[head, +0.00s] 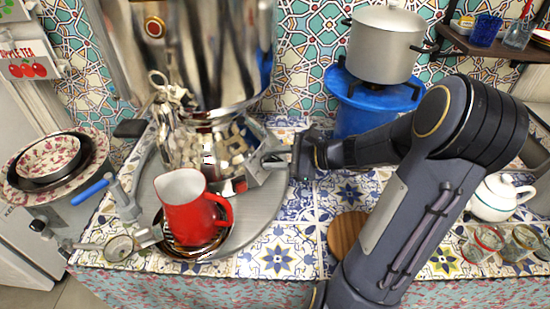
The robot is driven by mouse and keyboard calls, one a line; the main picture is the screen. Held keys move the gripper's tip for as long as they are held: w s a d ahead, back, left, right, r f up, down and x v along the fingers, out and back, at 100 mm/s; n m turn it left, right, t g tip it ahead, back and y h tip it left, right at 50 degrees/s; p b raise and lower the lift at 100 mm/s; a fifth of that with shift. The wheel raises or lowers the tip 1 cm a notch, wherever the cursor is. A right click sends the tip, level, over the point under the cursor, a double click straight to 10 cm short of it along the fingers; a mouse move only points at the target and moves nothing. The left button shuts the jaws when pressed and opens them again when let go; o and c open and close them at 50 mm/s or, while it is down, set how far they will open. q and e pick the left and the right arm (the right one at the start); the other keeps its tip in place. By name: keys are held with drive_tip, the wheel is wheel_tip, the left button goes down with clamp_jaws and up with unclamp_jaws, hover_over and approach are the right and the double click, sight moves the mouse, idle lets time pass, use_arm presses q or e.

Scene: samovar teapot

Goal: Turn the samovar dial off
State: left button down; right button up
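The samovar (215,60) is a large shiny metal vessel at the top centre, cut off by the upper picture edge. A red round piece with a gold rim (154,28) shows on its body. Its lower part stands on a round grey tray (262,208). My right gripper (256,157) reaches in from the right, close beside the samovar's base. Its silver fingers look spread apart, with nothing clearly held between them. I cannot make out the dial; the gripper may hide it.
A red mug (184,208) stands on a dark saucer (208,249) at the tray's front. A pot (385,45) sits on a blue stove (365,108) behind my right arm. A white teapot (491,200) stands right.

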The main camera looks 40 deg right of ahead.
drive_tip(key=c, duration=0.4)
drive_tip(key=n+g+b, duration=0.1)
drive_tip(key=n, duration=0.2)
drive_tip(key=n+g+b, duration=0.1)
drive_tip(key=n, duration=0.3)
drive_tip(key=shift+s+a+f+y, duration=0.1)
drive_tip(key=shift+f+y, duration=0.05)
drive_tip(key=shift+y, duration=0.25)
drive_tip(key=n+g+b, duration=0.1)
drive_tip(key=n, duration=0.2)
drive_tip(key=n+g+b, duration=0.1)
drive_tip(key=n, duration=0.1)
drive_tip(key=shift+s+f+n, duration=0.1)
drive_tip(key=shift+s+n, duration=0.05)
drive_tip(key=shift+n, duration=0.25)
drive_tip(key=shift+h, duration=0.3)
drive_tip(key=o, duration=0.7)
